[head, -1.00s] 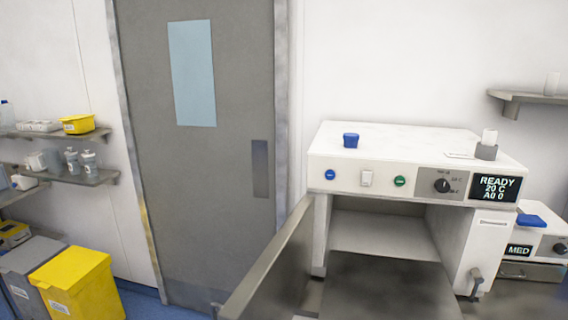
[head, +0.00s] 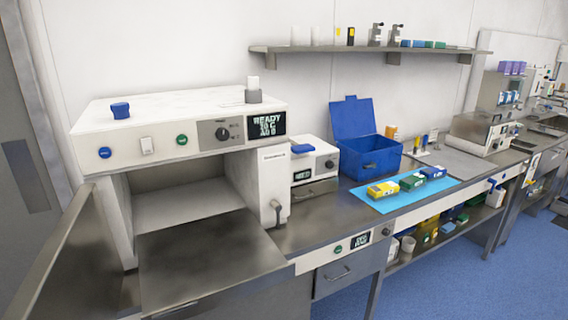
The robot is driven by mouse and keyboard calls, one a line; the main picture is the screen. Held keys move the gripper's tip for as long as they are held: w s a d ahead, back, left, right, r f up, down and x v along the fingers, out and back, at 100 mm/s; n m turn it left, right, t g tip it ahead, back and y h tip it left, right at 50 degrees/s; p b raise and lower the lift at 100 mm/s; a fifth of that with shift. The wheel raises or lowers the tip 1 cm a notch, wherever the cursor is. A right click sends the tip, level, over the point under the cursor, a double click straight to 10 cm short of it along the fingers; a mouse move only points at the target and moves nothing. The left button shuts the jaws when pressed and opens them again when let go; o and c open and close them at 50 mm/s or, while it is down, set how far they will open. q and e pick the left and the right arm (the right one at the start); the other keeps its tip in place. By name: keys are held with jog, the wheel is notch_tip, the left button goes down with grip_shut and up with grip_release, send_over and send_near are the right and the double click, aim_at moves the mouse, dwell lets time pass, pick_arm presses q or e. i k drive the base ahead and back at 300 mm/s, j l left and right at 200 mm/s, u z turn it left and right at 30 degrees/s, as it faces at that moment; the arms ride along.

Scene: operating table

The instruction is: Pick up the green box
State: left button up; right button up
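A small green box (head: 412,182) lies on a light blue mat (head: 420,198) on the metal counter, right of centre in the head view. It sits between a yellow box (head: 382,190) on its left and a blue box (head: 434,172) on its right. Neither of my grippers shows in the head view.
A white machine (head: 180,105) with its door open stands at the left. A blue bin (head: 372,157) with a raised lid stands behind the mat. A wall shelf (head: 300,49) holds small items. The counter (head: 330,215) is bare in front of the small white device.

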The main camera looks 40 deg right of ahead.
aim_at(409, 183)
jog(key=z, duration=2.2)
jog(key=i+z, duration=0.1)
jog(key=i, duration=0.3)
jog(key=l, duration=0.05)
